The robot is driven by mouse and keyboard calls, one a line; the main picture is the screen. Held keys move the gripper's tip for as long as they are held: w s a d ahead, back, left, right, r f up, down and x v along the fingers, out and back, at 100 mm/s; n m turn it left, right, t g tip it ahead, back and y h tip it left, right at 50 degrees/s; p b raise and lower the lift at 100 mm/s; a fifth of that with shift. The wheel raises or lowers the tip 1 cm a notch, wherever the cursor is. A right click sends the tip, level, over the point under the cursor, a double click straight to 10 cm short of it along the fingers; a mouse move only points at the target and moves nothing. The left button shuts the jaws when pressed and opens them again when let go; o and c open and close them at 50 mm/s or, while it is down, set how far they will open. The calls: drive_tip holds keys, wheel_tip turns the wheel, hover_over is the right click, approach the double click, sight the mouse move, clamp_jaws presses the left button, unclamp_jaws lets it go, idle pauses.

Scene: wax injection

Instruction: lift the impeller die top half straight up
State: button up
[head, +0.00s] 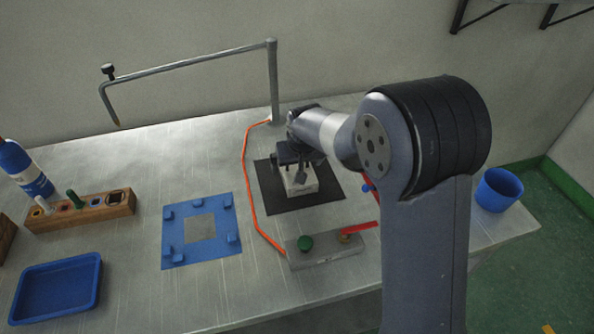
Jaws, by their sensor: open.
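A pale grey metal die block (303,186) sits on a black square mat (268,189) near the middle of the metal table. The line between its top half and the lower part is too small to make out. My gripper (297,169) is over the die from above and behind, its dark fingers at the block's upper part. The jaws are open; whether a finger touches the die cannot be told. My gripper hides part of the die's top and far side.
A blue fixture plate (172,241) with raised blocks lies left of the mat. An orange cable (246,178) runs between them to a grey control box (318,247) in front. A bent metal pipe (273,80) stands behind. A blue tray (60,288) and wooden tool rack (85,216) are left.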

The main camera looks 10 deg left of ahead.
drive_tip(key=shift+x, duration=0.75)
drive_tip(key=shift+c, duration=0.2)
